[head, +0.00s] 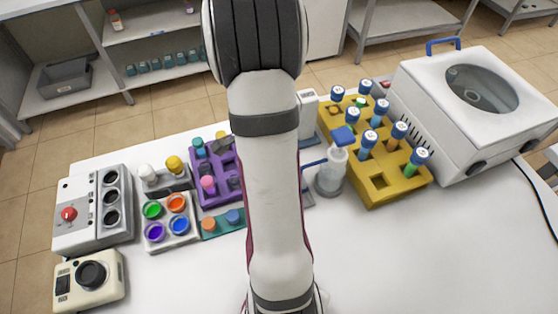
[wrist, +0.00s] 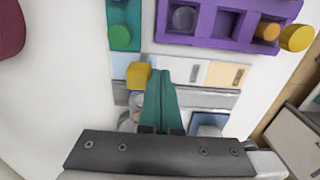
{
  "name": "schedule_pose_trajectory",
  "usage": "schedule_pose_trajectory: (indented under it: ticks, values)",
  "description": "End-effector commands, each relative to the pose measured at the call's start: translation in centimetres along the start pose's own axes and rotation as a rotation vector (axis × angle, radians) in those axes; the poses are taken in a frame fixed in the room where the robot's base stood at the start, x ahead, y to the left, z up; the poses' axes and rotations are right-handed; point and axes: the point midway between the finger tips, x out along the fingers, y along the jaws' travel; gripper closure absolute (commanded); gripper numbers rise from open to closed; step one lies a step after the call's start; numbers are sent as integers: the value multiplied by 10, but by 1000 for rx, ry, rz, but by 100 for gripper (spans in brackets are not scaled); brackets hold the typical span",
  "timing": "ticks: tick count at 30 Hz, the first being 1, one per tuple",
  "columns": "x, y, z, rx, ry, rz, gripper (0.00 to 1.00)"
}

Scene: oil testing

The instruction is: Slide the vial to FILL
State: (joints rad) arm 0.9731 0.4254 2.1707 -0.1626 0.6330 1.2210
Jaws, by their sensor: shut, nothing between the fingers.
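My gripper (wrist: 164,76) is shut and empty, its two teal fingers pressed together over a slotted rail (wrist: 205,97). A yellow block-like piece (wrist: 138,75), perhaps the vial's cap or slider, sits just left of the fingertips; I cannot tell whether they touch. Behind the rail lies a strip with pale blue, whitish and cream zones (wrist: 228,74); no lettering is readable, so I cannot tell which is FILL. The vial itself is not clearly seen. In the head view my arm hides the gripper and most of the rail.
The purple rack (wrist: 200,20) and a green tray (wrist: 124,12) lie beyond the rail. In the head view, a yellow vial rack (head: 407,186), a clear flask (head: 331,178) and a white centrifuge (head: 430,80) stand right. A button panel (head: 182,237) stands left.

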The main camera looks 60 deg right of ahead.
Motion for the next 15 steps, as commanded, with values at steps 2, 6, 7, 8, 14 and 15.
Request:
schedule_pose_trajectory:
  ticks: [2,6,7,8,14,15]
  values:
    - [0,4,0,0,0,0,100]
    - [0,11,0,1,0,1,100]
    - [0,13,0,1,0,1,100]
    - [0,14,0,0,0,1,100]
    - [0,20,0,0,0,0,100]
    - [0,19,0,0,0,0,100]
